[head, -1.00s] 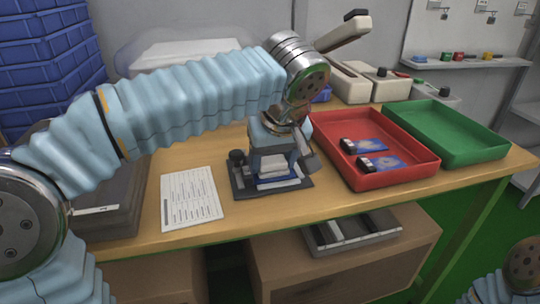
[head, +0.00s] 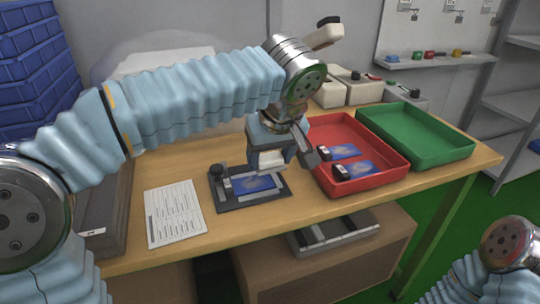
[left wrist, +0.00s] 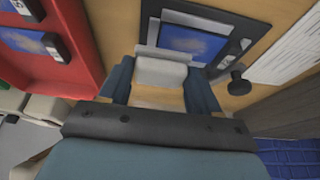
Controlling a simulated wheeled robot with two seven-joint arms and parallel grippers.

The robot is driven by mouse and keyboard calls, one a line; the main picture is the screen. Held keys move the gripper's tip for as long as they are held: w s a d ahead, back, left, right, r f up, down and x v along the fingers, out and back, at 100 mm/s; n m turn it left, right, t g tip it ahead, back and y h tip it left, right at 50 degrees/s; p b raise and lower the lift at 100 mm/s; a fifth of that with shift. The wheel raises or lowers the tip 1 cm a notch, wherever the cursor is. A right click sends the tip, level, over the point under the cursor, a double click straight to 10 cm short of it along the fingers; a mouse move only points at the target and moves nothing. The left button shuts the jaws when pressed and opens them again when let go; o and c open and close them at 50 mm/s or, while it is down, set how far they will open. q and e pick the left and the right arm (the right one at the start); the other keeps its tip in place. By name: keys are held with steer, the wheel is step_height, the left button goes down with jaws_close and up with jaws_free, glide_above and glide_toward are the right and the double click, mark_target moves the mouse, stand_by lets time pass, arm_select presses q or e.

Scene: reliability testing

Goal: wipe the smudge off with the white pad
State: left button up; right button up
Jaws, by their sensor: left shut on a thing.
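My left gripper (head: 272,158) is shut on the white pad (head: 268,162), and the pad shows between the fingers in the left wrist view (left wrist: 161,72). It hangs above the back right part of a dark fixture (head: 240,202) on the table. A blue panel (head: 256,184) lies flat in the fixture, partly uncovered. The panel (left wrist: 192,40) carries a pale cloudy patch; I cannot tell whether it is the smudge or a print. The pad's underside is hidden. My right gripper is out of view.
A red tray (head: 392,179) with two similar blue panels stands close to the right of the fixture. A green tray (head: 440,155) is beyond it. A printed sheet (head: 172,212) lies left of the fixture.

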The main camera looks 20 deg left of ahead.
mark_target(270, 158)
arm_select(q)
step_height(270, 158, up, 3)
steer(key=shift+p, duration=0.95)
steer(key=shift+f, duration=0.1)
steer(key=shift+r, duration=1.55)
